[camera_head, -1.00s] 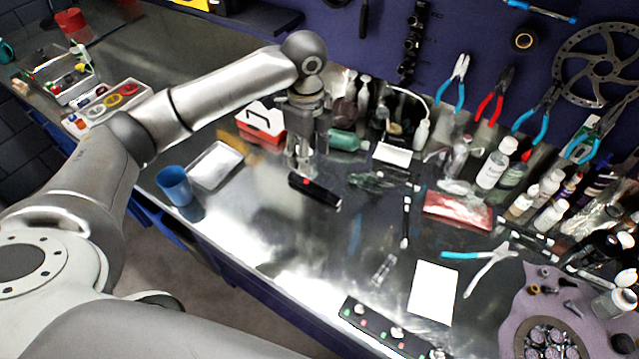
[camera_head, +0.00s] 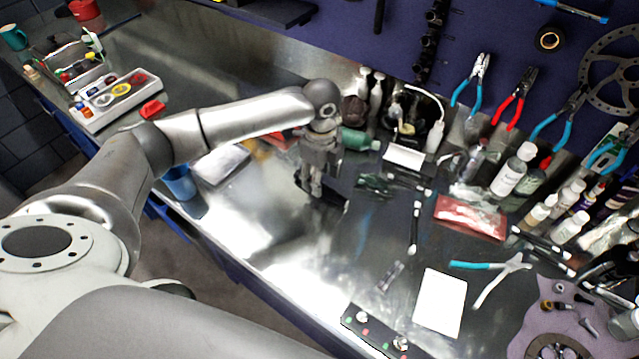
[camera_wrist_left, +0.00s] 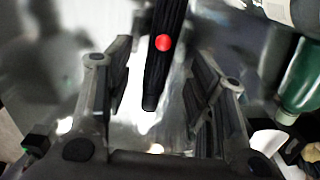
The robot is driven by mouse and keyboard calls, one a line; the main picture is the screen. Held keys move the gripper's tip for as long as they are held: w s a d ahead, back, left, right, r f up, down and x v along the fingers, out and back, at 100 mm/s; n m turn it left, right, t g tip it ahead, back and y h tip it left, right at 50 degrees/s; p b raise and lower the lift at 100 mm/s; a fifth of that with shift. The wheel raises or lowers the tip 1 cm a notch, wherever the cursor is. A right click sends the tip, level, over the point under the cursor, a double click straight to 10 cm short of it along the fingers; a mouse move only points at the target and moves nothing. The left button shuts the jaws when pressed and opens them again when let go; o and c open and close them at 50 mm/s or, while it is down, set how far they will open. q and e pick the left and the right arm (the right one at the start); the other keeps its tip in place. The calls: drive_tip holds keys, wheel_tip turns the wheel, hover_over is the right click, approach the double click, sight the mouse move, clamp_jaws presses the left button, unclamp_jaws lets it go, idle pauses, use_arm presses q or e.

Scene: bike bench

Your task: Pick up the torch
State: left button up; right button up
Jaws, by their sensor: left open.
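The torch (camera_head: 334,201) is a slim black cylinder lying on the metal bench, partly hidden by my left gripper in the head view. In the left wrist view the torch (camera_wrist_left: 161,75) shows its red button and dark end, which lies in the gap between the two fingers. My left gripper (camera_head: 315,190) points down over the torch. Its fingers (camera_wrist_left: 160,95) are spread apart on either side of the torch, with visible gaps. I cannot tell the exact height of the fingertips above the bench. My right gripper is not in view.
A red pouch (camera_head: 470,217) lies right.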

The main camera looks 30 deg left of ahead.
use_arm(q)
drive_tip(key=shift+f, duration=1.55)
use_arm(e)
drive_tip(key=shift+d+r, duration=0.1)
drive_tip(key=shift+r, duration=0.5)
use_arm(q)
drive_tip(key=shift+c, duration=0.4)
clamp_jaws()
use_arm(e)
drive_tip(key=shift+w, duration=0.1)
use_arm(q)
drive_tip(key=shift+r, duration=0.1)
drive_tip(key=shift+r, duration=0.4)
drive_tip(key=r, duration=0.1)
drive_tip(key=r+b, duration=0.1)
drive_tip(key=shift+s+d+r, duration=0.1)
drive_tip(key=shift+s+r, duration=0.1)
drive_tip(key=shift+r, duration=0.1)
drive_tip(key=s+d+r+b, duration=0.3)
drive_tip(key=s+d+r, duration=0.4)
drive_tip(key=s+r, duration=0.2)
drive_tip(key=s, duration=0.2)
drive_tip(key=shift+s+r, duration=0.25)
drive_tip(key=shift+s, duration=0.1)
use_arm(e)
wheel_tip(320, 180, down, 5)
